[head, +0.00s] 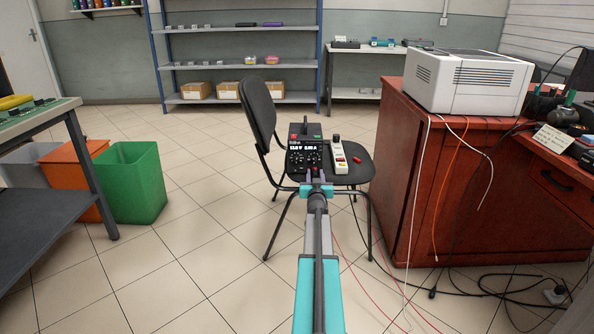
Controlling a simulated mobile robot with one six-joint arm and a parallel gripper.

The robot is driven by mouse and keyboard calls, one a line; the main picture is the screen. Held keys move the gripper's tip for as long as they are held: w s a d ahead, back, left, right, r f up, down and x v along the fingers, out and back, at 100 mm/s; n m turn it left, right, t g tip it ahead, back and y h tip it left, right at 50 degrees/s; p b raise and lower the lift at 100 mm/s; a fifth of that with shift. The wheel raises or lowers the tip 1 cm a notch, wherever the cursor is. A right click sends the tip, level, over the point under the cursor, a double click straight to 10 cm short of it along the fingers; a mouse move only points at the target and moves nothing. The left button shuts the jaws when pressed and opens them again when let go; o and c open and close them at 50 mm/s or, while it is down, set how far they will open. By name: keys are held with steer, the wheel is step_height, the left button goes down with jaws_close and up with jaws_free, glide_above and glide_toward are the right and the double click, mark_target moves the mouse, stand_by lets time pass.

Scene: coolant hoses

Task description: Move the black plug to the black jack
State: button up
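A black device (305,150) with white display digits and several knobs stands on the seat of a black chair. Small red parts show low on its front; I cannot make out a black jack there. My gripper (315,178) is at the end of my teal and grey arm, right in front of the device's lower front. Its fingers are too small and too hidden by the arm to tell whether they are open or hold anything. A black cable end (432,293), perhaps a plug, lies on the floor at the right; I cannot tell if it is the black plug.
A white power strip (339,156) and a small red item (357,160) lie on the chair (262,115) beside the device. Red, white and black cables run over the floor near the red-brown desk (400,170). Green and orange bins (135,183) stand left.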

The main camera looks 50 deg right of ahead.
mark_target(315, 176)
jaws_close()
steer(key=shift+v, duration=3)
